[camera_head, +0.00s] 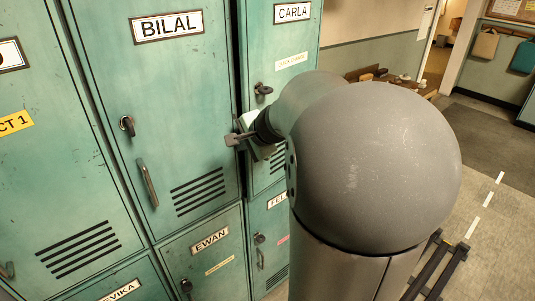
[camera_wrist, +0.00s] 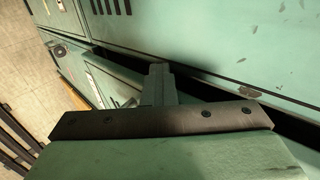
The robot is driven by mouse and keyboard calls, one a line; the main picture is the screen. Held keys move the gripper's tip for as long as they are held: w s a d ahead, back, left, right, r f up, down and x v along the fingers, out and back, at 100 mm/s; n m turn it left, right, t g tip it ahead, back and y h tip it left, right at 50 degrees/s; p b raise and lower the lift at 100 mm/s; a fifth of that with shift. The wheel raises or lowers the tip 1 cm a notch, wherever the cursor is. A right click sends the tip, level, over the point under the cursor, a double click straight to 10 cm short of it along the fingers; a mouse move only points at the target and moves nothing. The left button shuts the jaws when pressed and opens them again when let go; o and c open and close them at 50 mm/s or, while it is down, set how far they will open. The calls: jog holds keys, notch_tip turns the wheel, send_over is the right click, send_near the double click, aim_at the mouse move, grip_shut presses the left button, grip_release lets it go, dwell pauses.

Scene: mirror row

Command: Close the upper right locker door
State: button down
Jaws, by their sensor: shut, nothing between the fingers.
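The upper right locker door, labelled CARLA (camera_head: 285,55), is teal with a dark lock and handle near its left edge. Its lower right part is hidden behind my arm. A dark gap runs along its left edge, beside the BILAL door (camera_head: 180,90); how far the CARLA door stands open cannot be told. My gripper (camera_head: 232,139) is shut and empty, at the gap between these two doors, below the CARLA lock. In the wrist view my gripper's closed fingers (camera_wrist: 159,70) point toward a long dark gap beside a teal panel (camera_wrist: 230,50). Contact cannot be told.
Below are the EWAN door (camera_head: 208,255) and another door whose label is partly hidden by my arm. More lockers stand at the left. Grey floor (camera_head: 490,165) lies open at the right. A bench (camera_head: 375,77) with small items stands behind my arm.

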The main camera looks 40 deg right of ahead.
jog(key=shift+d+m, duration=0.3)
jog(key=shift+d, duration=0.55)
jog(key=s+b, duration=0.1)
jog(key=s, duration=0.2)
jog(key=shift+s+a+f+b, duration=0.15)
jog(key=shift+s+b, duration=0.05)
jog(key=shift+b, duration=0.1)
jog(key=v, duration=1)
jog(key=s+d+m+g+y+p, duration=0.2)
jog(key=s+d+m+y+p, duration=0.15)
jog(key=s+d+m, duration=0.75)
jog(key=w+a+f+m, duration=0.1)
jog(key=w+a+f, duration=0.4)
jog(key=w, duration=0.4)
jog(key=shift+p+x, duration=0.3)
jog(key=shift+x, duration=0.55)
